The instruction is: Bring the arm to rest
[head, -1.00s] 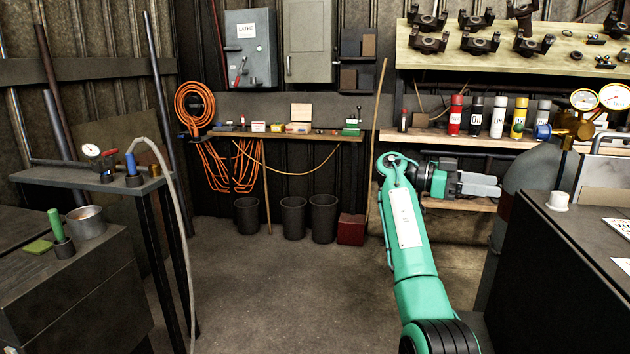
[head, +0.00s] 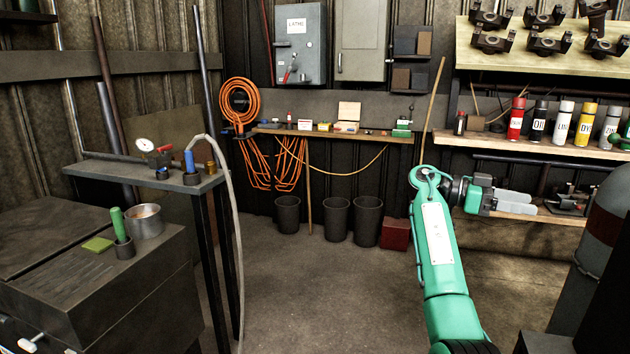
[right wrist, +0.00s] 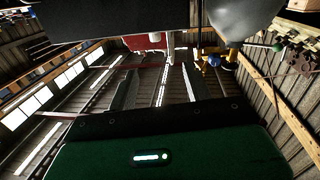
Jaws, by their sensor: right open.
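My green right arm (head: 437,245) rises from the lower right of the head view and bends at its top. My right gripper (head: 536,205) points to the right there, with two pale grey fingers slightly apart and nothing seen between them. In the right wrist view its dark fingers (right wrist: 158,82) also stand apart with an empty gap. It appears in front of the lower wall shelf in the head view; I cannot tell the distance. My left gripper is not in view.
A shelf (head: 470,141) with spray cans is behind the arm. A dark cylindrical body (head: 606,235) stands at the right edge. At left are a narrow stand (head: 190,186) with a hose and a dark cabinet (head: 100,275). The floor (head: 325,285) between is clear.

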